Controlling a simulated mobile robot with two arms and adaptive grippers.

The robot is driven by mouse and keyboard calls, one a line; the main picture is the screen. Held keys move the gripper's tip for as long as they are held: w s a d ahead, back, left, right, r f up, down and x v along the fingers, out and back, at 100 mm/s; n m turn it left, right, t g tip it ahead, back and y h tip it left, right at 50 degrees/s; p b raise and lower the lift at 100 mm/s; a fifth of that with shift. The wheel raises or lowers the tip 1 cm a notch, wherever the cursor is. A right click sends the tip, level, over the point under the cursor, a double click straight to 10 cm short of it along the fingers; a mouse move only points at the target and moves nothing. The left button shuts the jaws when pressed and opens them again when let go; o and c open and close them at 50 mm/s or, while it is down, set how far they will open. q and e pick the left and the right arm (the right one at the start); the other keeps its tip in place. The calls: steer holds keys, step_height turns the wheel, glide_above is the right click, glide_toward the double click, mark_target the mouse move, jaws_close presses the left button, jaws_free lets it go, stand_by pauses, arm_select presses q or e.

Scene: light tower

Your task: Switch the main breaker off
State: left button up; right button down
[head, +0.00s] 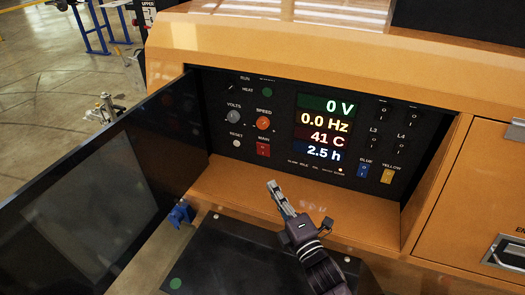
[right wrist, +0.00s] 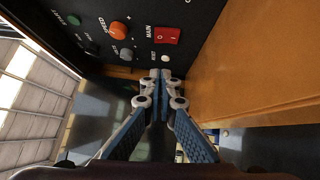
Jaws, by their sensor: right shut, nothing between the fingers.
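The main breaker is a red rocker switch (head: 263,149) under the label MAIN on the black control panel (head: 275,174). It also shows in the right wrist view as a red rocker (right wrist: 167,36) with its two marks. I cannot tell which side is pressed in. My right gripper (head: 272,186) is shut and empty, below and in front of the rocker and apart from it. In the right wrist view its closed fingertips (right wrist: 160,76) are near the panel's reset button (right wrist: 166,58). My left gripper is not in view.
An orange speed knob (head: 263,123) and grey volts knob (head: 233,116) sit above the rocker. A lit display (head: 324,132) and blue (head: 362,170) and yellow (head: 387,176) switches are to the right. The open dark door (head: 90,195) stands left. Orange walls frame the recess.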

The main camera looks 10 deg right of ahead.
steer(key=shift+s+r, duration=0.15)
steer(key=shift+s, duration=0.15)
steer(key=shift+w, duration=0.25)
steer(key=p, duration=0.1)
glide_toward(259, 147)
steer(key=w+a, duration=0.3)
steer(key=shift+a+r, duration=0.15)
steer(key=shift+a, duration=0.05)
steer(key=shift+w+d+r+p, duration=0.15)
steer(key=shift+w+d+p, duration=0.35)
steer(key=shift+w+d, duration=0.65)
steer(key=shift+w, duration=0.2)
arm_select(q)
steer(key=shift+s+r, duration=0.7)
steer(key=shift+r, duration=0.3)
